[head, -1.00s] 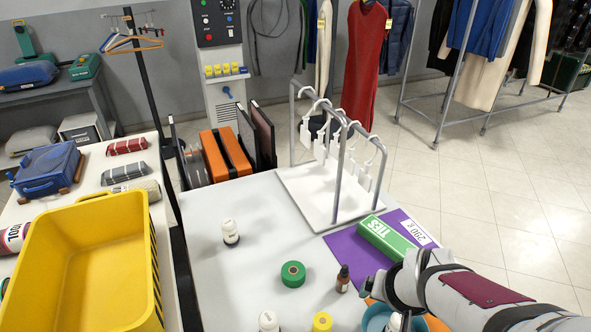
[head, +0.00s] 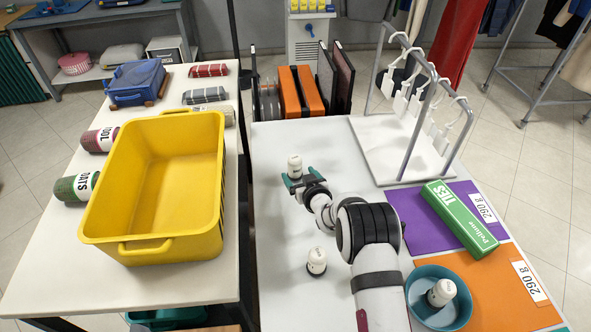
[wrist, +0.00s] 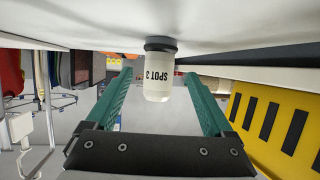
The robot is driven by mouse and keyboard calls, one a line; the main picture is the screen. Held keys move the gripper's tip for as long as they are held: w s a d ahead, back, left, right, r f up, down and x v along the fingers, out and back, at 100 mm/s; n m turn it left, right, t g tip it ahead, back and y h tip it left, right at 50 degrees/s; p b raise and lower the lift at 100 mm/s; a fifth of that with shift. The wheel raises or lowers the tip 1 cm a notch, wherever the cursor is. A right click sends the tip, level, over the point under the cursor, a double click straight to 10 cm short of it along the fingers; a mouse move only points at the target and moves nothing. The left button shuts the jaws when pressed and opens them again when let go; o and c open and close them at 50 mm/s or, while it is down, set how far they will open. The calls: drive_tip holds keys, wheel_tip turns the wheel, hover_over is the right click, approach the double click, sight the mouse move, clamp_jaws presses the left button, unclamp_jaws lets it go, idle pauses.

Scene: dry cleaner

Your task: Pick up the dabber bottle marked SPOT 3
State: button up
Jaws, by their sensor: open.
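The white dabber bottle marked SPOT 3 (wrist: 158,78) stands on the table with its dark end against the tabletop, which is at the top of the wrist view. The same bottle shows in the head view (head: 295,165), upright near the table's left side. My gripper (head: 298,183) is low at the bottle, and its teal fingers also show in the wrist view (wrist: 158,90). It is open, with one finger on each side of the bottle. Gaps show beside the bottle, so the fingers are not closed on it.
A similar white bottle (head: 316,262) stands nearer on the table. Another (head: 441,292) is in a teal bowl (head: 415,311). A white hanger rack (head: 375,150) and a green TIES box (head: 460,215) are at right. A yellow tub (head: 105,235) stands on the left table.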

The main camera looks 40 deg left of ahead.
sight(297, 172)
drive_tip(key=x, duration=0.5)
drive_tip(key=shift+d, duration=0.1)
clamp_jaws()
